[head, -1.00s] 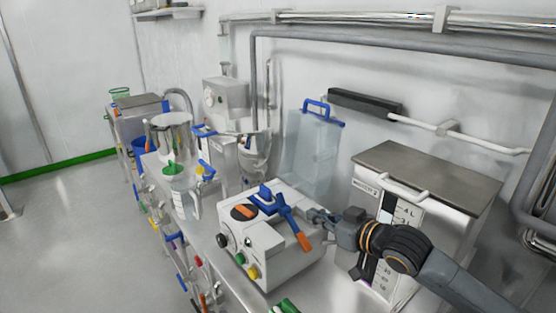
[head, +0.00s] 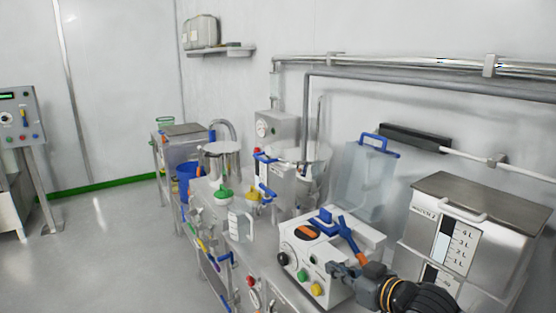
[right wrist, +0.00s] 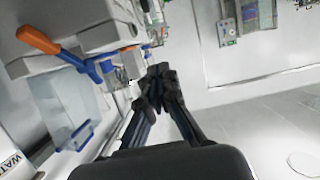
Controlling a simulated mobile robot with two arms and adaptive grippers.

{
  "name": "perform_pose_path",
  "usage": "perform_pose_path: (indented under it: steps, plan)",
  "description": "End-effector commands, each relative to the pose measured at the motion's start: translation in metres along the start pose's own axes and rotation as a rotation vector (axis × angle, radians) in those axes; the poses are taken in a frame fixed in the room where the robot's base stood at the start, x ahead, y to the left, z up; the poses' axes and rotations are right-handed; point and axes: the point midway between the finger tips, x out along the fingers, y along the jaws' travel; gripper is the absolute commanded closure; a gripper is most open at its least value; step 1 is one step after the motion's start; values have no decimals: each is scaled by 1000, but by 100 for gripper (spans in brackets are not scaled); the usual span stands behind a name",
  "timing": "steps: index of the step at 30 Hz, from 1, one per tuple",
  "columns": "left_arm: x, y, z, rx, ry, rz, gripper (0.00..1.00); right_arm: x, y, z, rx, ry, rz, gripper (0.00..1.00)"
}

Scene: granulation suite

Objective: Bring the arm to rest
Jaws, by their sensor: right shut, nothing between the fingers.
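My right gripper (head: 344,269) is in the lower right of the head view, in front of a white control box (head: 326,262) with a blue lever (head: 349,232) on top. In the right wrist view the same gripper (right wrist: 158,72) has its dark fingers together, with nothing between them. The box's blue lever with its orange handle (right wrist: 38,39) is at the upper left there. The gripper appears apart from the lever. The lower part of my right arm is cut off by the head view's edge. My left gripper is in neither view.
A steel tank marked in litres (head: 475,235) stands right of the box. A clear bin with a blue handle (head: 365,175) is behind it. Left along the bench are a jug (head: 240,226), a steel pot (head: 219,160) and a blue bucket (head: 185,180). The floor (head: 105,245) at left is open.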

Motion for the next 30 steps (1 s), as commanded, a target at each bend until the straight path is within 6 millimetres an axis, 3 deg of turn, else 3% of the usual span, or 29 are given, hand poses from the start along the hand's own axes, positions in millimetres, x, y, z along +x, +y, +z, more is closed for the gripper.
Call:
perform_pose_path:
  steps: [11,16,20,24,30]
  plan:
    - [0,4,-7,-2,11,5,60,-9,-46,68,14,-128,3,100]
    - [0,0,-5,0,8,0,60,-27,-72,117,40,-234,29,100]
    - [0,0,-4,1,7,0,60,-59,-91,168,85,-365,82,100]
    - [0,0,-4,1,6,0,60,-104,-103,220,141,-525,155,100]
    - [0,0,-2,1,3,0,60,-166,-114,271,211,-720,241,100]
